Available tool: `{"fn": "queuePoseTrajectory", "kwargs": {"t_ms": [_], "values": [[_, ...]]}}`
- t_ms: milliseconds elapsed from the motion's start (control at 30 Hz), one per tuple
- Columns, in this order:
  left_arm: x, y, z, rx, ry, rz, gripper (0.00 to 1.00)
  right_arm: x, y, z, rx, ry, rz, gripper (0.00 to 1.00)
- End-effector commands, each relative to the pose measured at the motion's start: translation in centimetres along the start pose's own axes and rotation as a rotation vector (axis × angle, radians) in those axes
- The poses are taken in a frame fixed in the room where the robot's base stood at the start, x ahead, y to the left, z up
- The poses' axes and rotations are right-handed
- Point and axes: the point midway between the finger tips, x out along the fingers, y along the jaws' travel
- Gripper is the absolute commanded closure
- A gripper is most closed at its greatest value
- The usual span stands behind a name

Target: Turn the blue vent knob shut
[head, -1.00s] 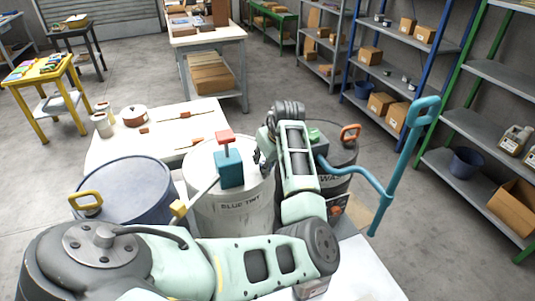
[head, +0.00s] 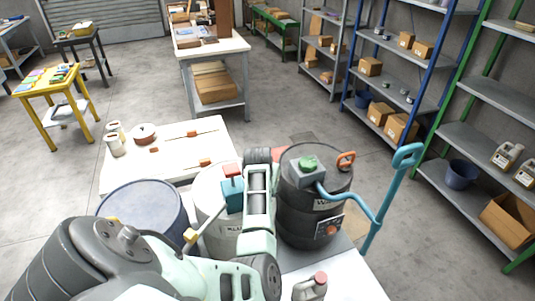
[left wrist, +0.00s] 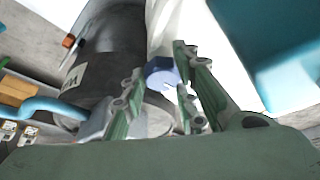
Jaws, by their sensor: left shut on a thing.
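The blue vent knob (left wrist: 162,73) shows in the left wrist view between the two fingers of my left gripper (left wrist: 160,82), which is shut on it. The knob is hidden behind my arm in the head view, where the left gripper itself also cannot be made out. My left arm reaches over the white drum (head: 207,183), which carries a partly covered label and a teal block with a red top (head: 232,190). My right gripper is not in view.
A black drum (head: 312,205) with a teal pump handle (head: 405,155) stands right of my arm. A dark blue drum (head: 143,210) stands at left. A grey jug (head: 310,288) stands in front. Behind is a white table (head: 175,165) with a red pot (head: 144,133).

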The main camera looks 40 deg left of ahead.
Motion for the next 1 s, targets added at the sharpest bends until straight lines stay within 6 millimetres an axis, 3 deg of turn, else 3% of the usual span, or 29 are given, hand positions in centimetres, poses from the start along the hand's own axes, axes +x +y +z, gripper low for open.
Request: {"fn": "queuePoseTrajectory", "kwargs": {"t_ms": [667,700,833,1000], "values": [[-0.08,0.53,-0.20,0.061,0.006,0.037,0.99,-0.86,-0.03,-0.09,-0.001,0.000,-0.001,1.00],[-0.08,0.54,-0.20,0.061,0.006,0.037,0.71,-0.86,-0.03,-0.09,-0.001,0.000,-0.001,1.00],[-0.07,0.50,-0.18,0.060,0.006,0.036,0.59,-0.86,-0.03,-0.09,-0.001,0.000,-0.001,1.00],[-0.07,0.32,-0.17,0.059,0.005,0.033,0.59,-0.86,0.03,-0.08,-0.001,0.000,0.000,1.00]]}}
